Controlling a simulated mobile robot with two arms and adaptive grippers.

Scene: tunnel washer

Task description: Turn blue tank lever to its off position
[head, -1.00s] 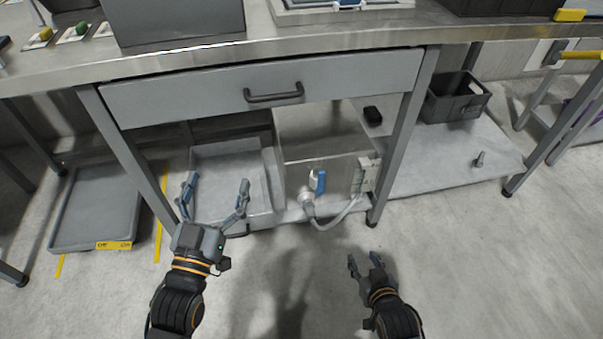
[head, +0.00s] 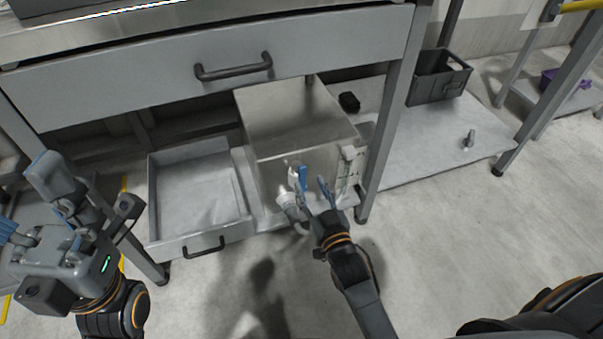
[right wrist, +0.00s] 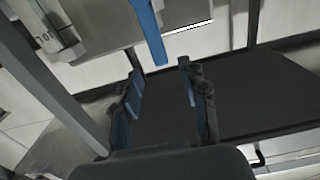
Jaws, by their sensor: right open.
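The blue tank lever (head: 303,178) is on the front of a metal tank (head: 290,115) under the table, above a pale hose fitting (head: 285,198). In the head view it appears roughly upright. It also shows at the top of the right wrist view (right wrist: 150,32). My right gripper (head: 310,190) is open and empty, close to the lever. In the right wrist view the lever's end is just beyond the gap between the fingertips (right wrist: 160,72), with no clear contact. My left gripper (head: 65,240) is at the left, away from the tank; its finger opening is unclear.
A grey drawer (head: 205,190) stands open left of the tank. A table leg (head: 385,130) is close on the right. A closed drawer (head: 130,85) is above. A dark crate (head: 440,85) and a small bottle (head: 469,139) are on the right shelf. The front floor is clear.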

